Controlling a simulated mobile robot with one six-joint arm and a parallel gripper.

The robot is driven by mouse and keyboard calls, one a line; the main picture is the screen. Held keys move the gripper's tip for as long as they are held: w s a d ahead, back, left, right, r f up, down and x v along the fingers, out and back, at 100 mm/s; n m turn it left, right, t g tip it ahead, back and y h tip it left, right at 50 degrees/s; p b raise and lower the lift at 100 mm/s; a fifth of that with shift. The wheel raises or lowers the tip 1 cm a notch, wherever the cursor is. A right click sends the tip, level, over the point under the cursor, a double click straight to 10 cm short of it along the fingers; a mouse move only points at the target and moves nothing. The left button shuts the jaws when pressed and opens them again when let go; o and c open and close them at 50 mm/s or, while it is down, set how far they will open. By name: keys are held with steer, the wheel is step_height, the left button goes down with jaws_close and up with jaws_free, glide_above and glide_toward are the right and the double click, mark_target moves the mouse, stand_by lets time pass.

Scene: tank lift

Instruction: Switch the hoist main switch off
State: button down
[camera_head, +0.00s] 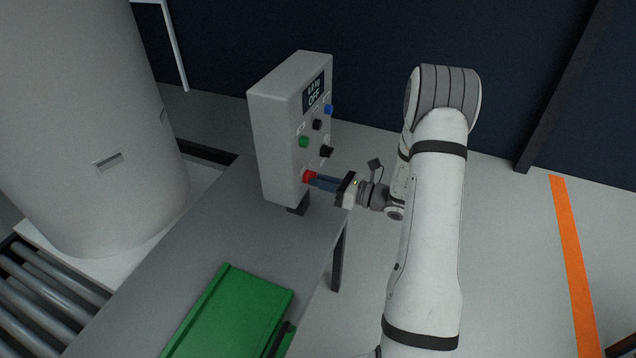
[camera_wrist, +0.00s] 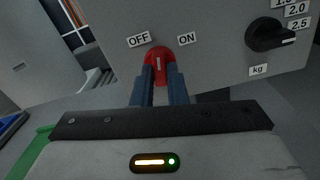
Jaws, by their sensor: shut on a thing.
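The hoist main switch, a red rotary knob, shows in the head view (camera_head: 309,176) low on the grey control box (camera_head: 270,130). In the wrist view the red knob (camera_wrist: 158,58) sits below an OFF label on its left and an ON label on its right. Its pale mark stands near upright between the labels; which label it favours is unclear. My gripper (camera_wrist: 159,72) is shut on the knob, with a blue finger on each side. My gripper also shows in the head view (camera_head: 318,181). The box display (camera_head: 314,92) reads OFF, with a small line above.
A black dial (camera_wrist: 270,36) marked in kg is right of the switch. Green (camera_head: 303,142), black (camera_head: 317,124) and blue (camera_head: 328,109) controls sit higher. A green tray (camera_head: 232,310) lies on the grey table (camera_head: 170,265); a large pale tank (camera_head: 90,120) stands left.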

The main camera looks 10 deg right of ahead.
steer(key=shift+w+n+b, duration=0.1)
steer(key=shift+n+b, duration=1.2)
steer(key=shift+b, duration=0.3)
steer(key=c, duration=1.4)
jaws_free()
steer(key=shift+c, duration=0.2)
steer(key=b+v, duration=0.1)
steer(key=v, duration=0.7)
